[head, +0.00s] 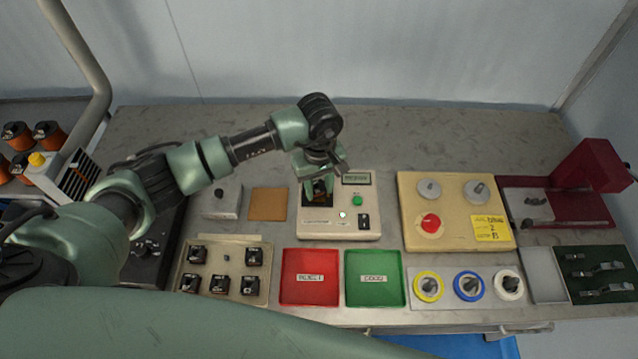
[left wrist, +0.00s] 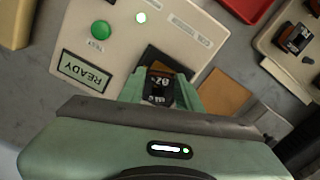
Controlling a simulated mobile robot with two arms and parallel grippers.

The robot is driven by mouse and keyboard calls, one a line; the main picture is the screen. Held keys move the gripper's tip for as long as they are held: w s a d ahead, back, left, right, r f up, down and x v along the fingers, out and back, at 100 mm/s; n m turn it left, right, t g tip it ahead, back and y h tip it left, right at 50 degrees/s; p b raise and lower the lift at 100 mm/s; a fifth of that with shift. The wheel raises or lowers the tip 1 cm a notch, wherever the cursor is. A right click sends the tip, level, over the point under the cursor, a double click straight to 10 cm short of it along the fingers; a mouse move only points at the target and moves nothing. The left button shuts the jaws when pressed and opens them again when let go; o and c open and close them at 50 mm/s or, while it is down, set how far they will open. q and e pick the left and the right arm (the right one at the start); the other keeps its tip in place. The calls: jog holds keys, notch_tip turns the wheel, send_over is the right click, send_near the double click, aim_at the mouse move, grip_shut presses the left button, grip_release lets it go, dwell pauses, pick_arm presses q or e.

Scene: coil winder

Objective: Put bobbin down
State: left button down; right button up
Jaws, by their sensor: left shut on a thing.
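My left gripper (head: 320,189) points down over the cream test station (head: 340,230), at its dark recess. It is shut on a small black bobbin with white lettering, seen between the fingers in the left wrist view (left wrist: 159,87). The bobbin is at the recess; I cannot tell whether it touches the bottom. My right gripper is not in view.
A red reject tray (head: 310,290) and a green good tray (head: 375,291), both empty, lie in front of the station. A beige tray (head: 224,291) with several bobbins is at the left. A brown pad (head: 268,204) lies left of the station, a yellowish board (head: 455,238) right.

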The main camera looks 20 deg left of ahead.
aim_at(319, 191)
pick_arm(q)
jog(key=shift+f+b, duration=0.2)
jog(key=shift+b, duration=0.1)
jog(key=c, duration=1)
grip_release()
jog(key=shift+r, duration=0.1)
jog(key=shift+o, duration=0.2)
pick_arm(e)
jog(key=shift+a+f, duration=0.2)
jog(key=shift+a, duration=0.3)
pick_arm(q)
jog(key=shift+r, duration=0.1)
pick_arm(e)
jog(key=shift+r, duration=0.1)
pick_arm(q)
jog(key=shift+r+p, duration=0.2)
jog(key=shift+p, duration=0.2)
notch_tip(319, 191, up, 12)
jog(key=b, duration=0.4)
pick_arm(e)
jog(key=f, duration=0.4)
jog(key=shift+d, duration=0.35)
pick_arm(q)
jog(key=shift+f, duration=0.15)
